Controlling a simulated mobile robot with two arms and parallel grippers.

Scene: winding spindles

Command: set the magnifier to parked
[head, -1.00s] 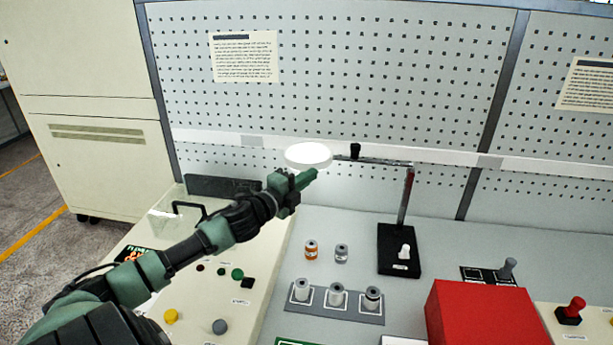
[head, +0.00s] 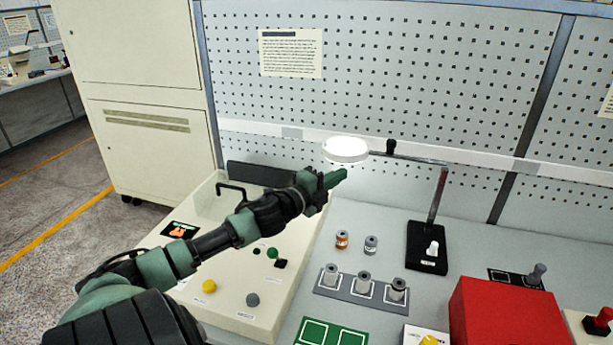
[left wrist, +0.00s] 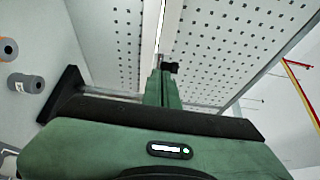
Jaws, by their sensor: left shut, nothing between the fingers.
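The magnifier has a bright white round head (head: 346,149) on a thin horizontal arm (head: 420,160) with a black knob (head: 391,147). A red and grey post (head: 437,197) carries it above a black base (head: 427,250) with a white toggle. My left gripper (head: 338,178) is shut and empty, its green fingertips just below the head in the picture. I cannot tell whether they touch it. In the left wrist view the closed fingers (left wrist: 162,88) overlap the magnifier's post, with its black base (left wrist: 62,94) at left and a black knob (left wrist: 171,67) beside the tips. My right gripper is out of view.
A cream control console (head: 190,267) lies under my left arm. Two small spools (head: 342,240) and a grey rack (head: 330,289) of spindles stand in front of the magnifier. A red box (head: 508,315) is at right. A pegboard wall (head: 400,70) stands behind.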

